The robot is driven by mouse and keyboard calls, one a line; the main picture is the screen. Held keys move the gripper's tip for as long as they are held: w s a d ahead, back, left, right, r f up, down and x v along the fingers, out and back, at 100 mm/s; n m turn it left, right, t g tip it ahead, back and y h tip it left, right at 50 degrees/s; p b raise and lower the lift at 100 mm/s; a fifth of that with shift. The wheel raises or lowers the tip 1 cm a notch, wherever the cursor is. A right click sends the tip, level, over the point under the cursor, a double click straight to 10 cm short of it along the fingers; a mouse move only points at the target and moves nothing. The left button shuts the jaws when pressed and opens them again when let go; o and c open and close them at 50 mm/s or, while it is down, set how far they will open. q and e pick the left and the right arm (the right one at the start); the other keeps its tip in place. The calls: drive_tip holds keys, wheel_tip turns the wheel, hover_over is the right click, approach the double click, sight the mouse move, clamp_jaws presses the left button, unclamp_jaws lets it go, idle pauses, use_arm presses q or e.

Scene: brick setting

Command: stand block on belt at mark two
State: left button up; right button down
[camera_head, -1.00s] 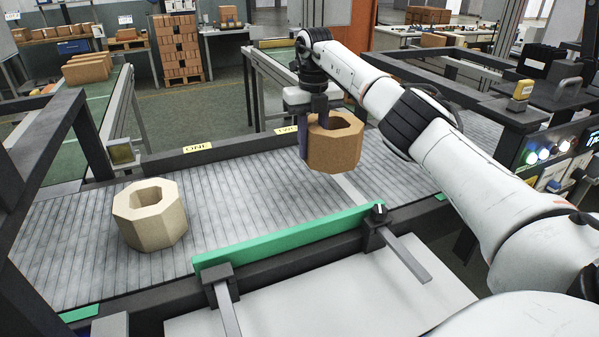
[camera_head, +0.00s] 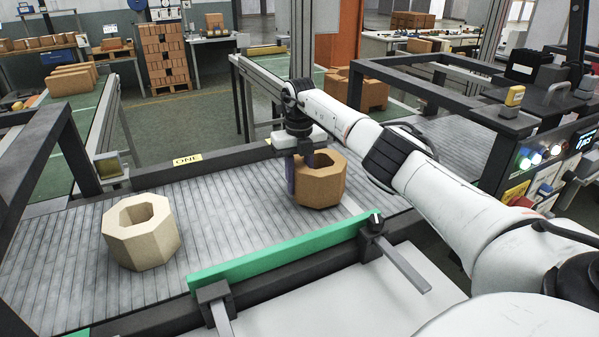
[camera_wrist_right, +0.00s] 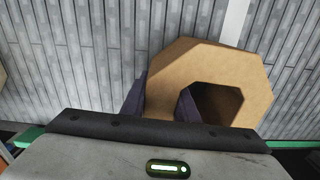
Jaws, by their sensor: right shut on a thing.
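The brown octagonal block (camera_head: 322,193) has a wide hole through it, which faces up. My right gripper (camera_head: 300,168) is shut on its left wall, one finger outside and one in the hole. The block also shows in the wrist view (camera_wrist_right: 215,65). It is upright at the belt (camera_head: 235,205); I cannot tell whether its underside touches. A pale stripe (camera_wrist_right: 236,22) crosses the belt beside the block. The "TWO" label is hidden behind my right arm; the "ONE" label (camera_head: 187,160) shows on the far rail. My left gripper is out of view.
A cream octagonal block (camera_head: 141,232) with a hole stands on the belt at the left. A green guide bar (camera_head: 280,252) runs along the near edge on clamps. A control panel (camera_head: 545,160) stands at the right. The belt between the two blocks is clear.

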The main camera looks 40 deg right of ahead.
drive_tip(key=shift+w+f, duration=0.1)
drive_tip(key=shift+f, duration=0.3)
drive_tip(key=shift+f, duration=0.1)
drive_tip(key=c, duration=1.4)
unclamp_jaws()
drive_tip(key=shift+f, duration=0.1)
wheel_tip(320, 180, up, 12)
drive_tip(key=shift+r, duration=0.15)
